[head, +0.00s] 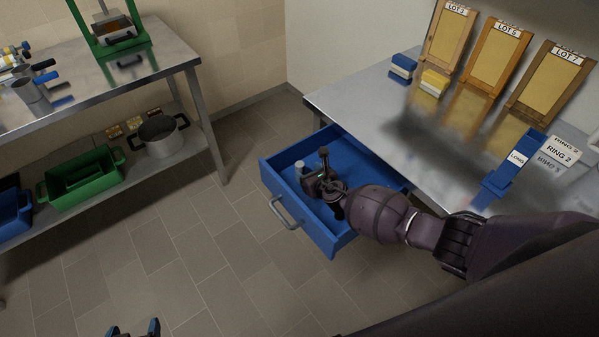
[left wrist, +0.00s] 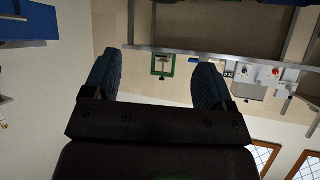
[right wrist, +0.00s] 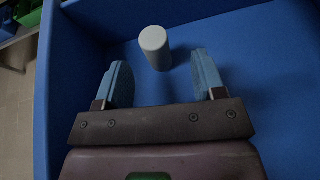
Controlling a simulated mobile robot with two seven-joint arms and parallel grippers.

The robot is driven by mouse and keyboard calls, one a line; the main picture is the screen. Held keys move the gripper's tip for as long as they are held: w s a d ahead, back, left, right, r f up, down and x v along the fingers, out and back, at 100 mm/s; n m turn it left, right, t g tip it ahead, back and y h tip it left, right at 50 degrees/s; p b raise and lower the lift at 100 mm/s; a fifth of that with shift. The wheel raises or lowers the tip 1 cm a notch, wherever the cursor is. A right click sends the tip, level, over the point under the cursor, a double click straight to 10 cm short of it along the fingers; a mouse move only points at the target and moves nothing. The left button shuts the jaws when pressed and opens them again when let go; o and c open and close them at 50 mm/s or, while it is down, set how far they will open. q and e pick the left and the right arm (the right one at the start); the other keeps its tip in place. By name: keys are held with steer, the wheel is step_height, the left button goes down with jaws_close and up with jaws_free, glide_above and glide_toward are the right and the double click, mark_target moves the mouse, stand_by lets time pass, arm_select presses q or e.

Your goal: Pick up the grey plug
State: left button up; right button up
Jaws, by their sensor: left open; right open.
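The grey plug (head: 299,167), a small pale cylinder, stands in the open blue drawer (head: 327,239). In the right wrist view the plug (right wrist: 155,48) shows just beyond the fingertips, between their lines and nearer the middle. My right gripper (head: 311,180) is inside the drawer area, open and empty, with its blue fingers (right wrist: 162,78) apart and not visibly touching the plug. My left gripper (head: 134,329) is open and empty at the bottom edge of the head view, far from the drawer. Its two fingers (left wrist: 152,80) are apart in the left wrist view.
The drawer hangs under a metal table (head: 360,95) with LOT boards, a yellow block (head: 434,83) and a blue block (head: 403,66). At left, a bench (head: 175,58) has a shelf with a green crate (head: 82,180) and a pot (head: 161,137). Floor between is clear.

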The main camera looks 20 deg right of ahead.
mark_target(298, 165)
steer(key=shift+w+a+f, duration=0.1)
steer(key=shift+w+f, duration=0.25)
steer(key=shift+w, duration=0.1)
steer(key=shift+w+a+f+b, duration=0.1)
steer(key=shift+w+b, duration=0.25)
steer(key=shift+b, duration=0.05)
steer(key=b+x, duration=0.2)
steer(key=x, duration=0.1)
steer(key=shift+w+a+f, duration=0.1)
steer(key=shift+a, duration=0.25)
steer(key=shift+b+x, duration=0.8)
steer(key=shift+x, duration=0.05)
arm_select(q)
steer(key=f, duration=0.1)
steer(key=w+f, duration=0.1)
steer(key=f, duration=0.1)
steer(key=shift+w+f, duration=0.2)
arm_select(e)
steer(key=shift+w, duration=0.1)
steer(key=shift+c, duration=0.4)
